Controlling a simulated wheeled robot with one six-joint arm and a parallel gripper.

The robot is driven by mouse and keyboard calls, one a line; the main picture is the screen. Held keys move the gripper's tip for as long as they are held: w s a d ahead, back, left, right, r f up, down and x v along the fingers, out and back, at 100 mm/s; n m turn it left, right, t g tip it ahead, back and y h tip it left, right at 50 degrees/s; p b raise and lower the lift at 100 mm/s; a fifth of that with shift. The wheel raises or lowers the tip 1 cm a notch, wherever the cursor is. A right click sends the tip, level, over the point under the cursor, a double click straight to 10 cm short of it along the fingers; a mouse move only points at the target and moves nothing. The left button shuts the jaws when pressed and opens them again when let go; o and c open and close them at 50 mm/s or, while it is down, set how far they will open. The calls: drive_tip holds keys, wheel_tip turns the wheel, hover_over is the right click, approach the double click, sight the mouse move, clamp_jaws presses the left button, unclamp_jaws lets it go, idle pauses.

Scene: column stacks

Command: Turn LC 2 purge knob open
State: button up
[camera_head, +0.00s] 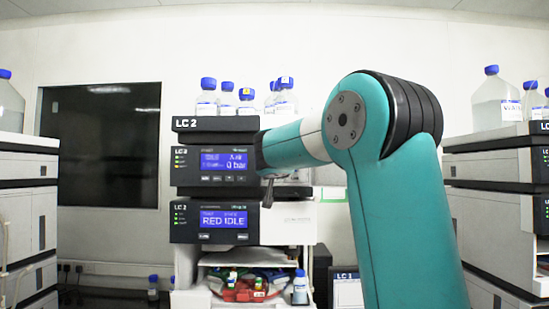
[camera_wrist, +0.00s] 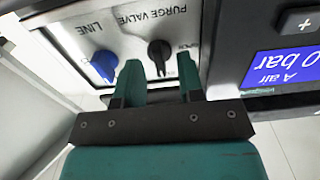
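The LC 2 stack (camera_head: 217,124) stands in the middle of the head view, partly covered by my arm. In the wrist view the black purge valve knob (camera_wrist: 160,51) sits on a light panel with upside-down PURGE VALVE lettering. Its narrow end points down in the picture. My gripper (camera_wrist: 159,64) is open, with one teal finger to each side of the knob's lower part. I see a gap on both sides; I cannot tell how far the fingertips are from the panel. The knob is not clearly visible in the head view.
A blue knob (camera_wrist: 104,66) marked LINE is close to the left finger. A display (camera_wrist: 281,65) reading 0 bar is at the right. Blue-capped bottles (camera_head: 207,103) stand on the LC 2 stack. Other stacks stand at left (camera_head: 28,205) and right (camera_head: 497,225).

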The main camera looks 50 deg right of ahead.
drive_tip(key=shift+w+d, duration=0.2)
drive_tip(key=shift+d, duration=0.1)
clamp_jaws()
